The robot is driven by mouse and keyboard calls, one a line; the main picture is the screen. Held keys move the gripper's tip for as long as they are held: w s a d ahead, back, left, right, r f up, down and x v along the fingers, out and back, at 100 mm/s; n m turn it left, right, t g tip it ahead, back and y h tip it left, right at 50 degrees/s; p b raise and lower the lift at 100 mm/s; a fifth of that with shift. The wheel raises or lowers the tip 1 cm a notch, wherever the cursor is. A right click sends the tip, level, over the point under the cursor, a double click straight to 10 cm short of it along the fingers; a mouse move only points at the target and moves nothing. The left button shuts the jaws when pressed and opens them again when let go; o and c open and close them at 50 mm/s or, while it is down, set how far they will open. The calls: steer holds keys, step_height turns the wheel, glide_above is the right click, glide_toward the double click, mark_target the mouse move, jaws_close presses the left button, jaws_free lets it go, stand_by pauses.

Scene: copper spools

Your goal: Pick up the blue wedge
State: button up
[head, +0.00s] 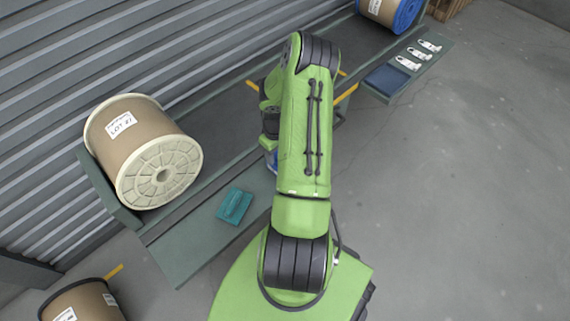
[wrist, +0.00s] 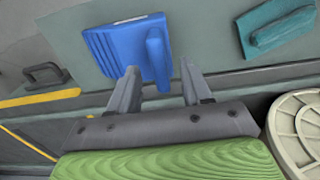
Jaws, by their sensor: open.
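The blue wedge (wrist: 117,45) lies on the grey-green ledge in the wrist view, with a ridged body and an upright grip (wrist: 156,58) along its right side. My gripper (wrist: 161,75) is open, its two fingers pointing at the wedge. The wedge's grip stands in line with the gap between the fingertips; I cannot tell whether the fingers are around it. In the head view only a small blue bit of the wedge (head: 271,162) shows beside my green arm, which hides the rest and my gripper.
A teal wedge-like block (head: 235,205) lies on the ledge (head: 190,250). A large cream spool labelled LOT 27 (head: 160,172) rests behind it. Another spool (head: 82,302) is at bottom left, a blue-flanged one (head: 404,14) at the top. White tags (head: 408,62) and a dark blue pad (head: 386,79) lie upper right.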

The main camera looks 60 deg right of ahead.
steer(key=shift+f, duration=0.55)
steer(key=shift+r, duration=0.1)
jaws_close()
steer(key=shift+d, duration=0.1)
stand_by(0.8)
